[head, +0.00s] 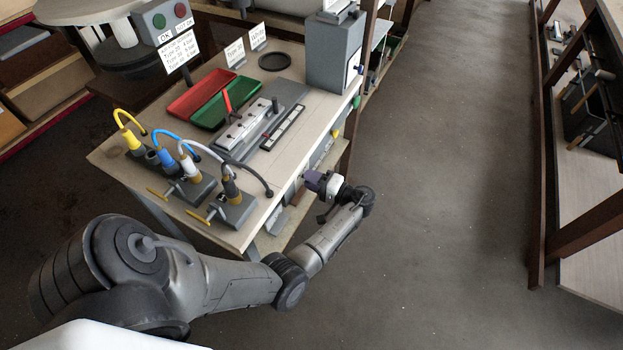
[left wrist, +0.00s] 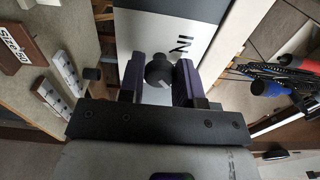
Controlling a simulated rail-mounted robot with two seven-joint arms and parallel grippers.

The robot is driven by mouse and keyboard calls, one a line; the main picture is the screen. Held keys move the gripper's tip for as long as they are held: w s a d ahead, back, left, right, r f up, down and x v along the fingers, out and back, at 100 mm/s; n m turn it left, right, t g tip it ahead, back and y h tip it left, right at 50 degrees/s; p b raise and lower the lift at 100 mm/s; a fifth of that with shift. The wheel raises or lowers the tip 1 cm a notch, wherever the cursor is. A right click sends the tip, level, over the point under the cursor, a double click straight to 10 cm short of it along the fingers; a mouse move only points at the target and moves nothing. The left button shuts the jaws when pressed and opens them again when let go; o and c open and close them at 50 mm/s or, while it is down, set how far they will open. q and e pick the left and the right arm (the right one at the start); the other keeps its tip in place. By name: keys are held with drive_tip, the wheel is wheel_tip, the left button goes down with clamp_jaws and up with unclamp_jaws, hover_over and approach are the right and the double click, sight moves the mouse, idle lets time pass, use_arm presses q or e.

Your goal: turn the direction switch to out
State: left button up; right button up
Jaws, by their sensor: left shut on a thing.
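My left gripper (head: 314,179) is at the front edge of the workbench, below its top. In the left wrist view, its purple fingers (left wrist: 160,78) stand on both sides of a dark round knob (left wrist: 158,68), the direction switch, and are shut on it. The knob sits on a white panel (left wrist: 140,25) with the black label "IN" (left wrist: 183,44) beside it, seen turned. No "OUT" label shows. I cannot tell which way the knob points. In the head view the gripper and bench edge hide the switch. My right gripper is not in view.
The workbench (head: 110,155) carries a red tray (head: 200,92), a green tray (head: 225,103), a grey box (head: 335,55) at the back right and several cabled tools at the front left. The floor (head: 445,180) to the right is clear up to a wooden-framed rack (head: 538,150).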

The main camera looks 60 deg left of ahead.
use_arm(q)
drive_tip(key=o, duration=0.9)
drive_tip(key=v, duration=1.4)
drive_tip(key=shift+b, duration=0.45)
